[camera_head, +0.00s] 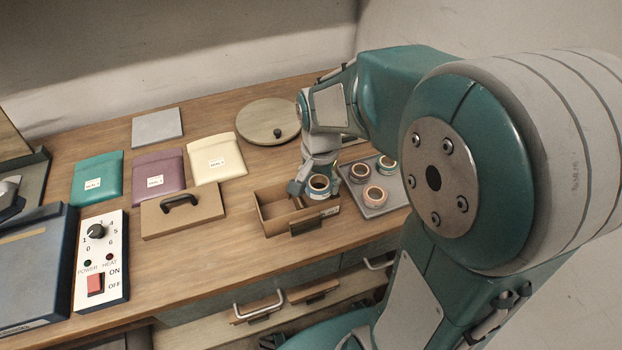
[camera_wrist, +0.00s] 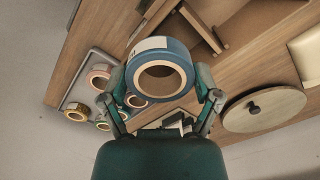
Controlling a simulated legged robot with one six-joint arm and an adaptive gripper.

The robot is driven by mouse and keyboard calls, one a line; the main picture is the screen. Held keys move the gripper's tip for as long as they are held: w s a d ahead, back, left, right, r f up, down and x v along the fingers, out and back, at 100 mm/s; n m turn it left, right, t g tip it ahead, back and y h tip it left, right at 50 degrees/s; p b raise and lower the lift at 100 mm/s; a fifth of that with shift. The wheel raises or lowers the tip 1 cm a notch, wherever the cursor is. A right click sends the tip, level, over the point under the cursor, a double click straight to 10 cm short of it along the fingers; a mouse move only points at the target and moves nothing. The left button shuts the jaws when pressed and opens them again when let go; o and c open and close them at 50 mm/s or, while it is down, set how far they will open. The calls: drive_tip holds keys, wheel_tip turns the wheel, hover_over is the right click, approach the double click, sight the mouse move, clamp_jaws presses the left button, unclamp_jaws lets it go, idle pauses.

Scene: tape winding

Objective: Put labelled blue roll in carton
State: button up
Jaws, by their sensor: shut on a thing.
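A blue tape roll (camera_wrist: 172,52) with a white label on its rim is held between the two fingers of my gripper (camera_wrist: 161,88) in the wrist view. In the head view the blue roll (camera_head: 319,186) is at the right end of the open carton (camera_head: 275,222). My gripper (camera_head: 318,176) is shut on the roll there. The carton (camera_wrist: 245,18) also shows in the wrist view, behind and to the right of the roll. I cannot tell whether the roll is above the carton or partly inside it.
A grey tray (camera_head: 397,193) with several tape rolls stands right of the carton. A round wooden board (camera_head: 268,120) with a dark knob is behind it. A brown panel with a black handle (camera_head: 181,211) lies to the left, near three labelled pouches and a control box (camera_head: 100,262).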

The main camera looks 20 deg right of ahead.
sight(316, 175)
drive_tip(key=shift+w+f, duration=1)
drive_tip(key=shift+f, duration=0.2)
drive_tip(key=shift+w+d+f, duration=0.1)
drive_tip(key=shift+w+f, duration=0.1)
drive_tip(key=shift+f, duration=1.55)
drive_tip(key=shift+f, duration=0.6)
drive_tip(key=o, duration=0.6)
drive_tip(key=shift+r, duration=0.1)
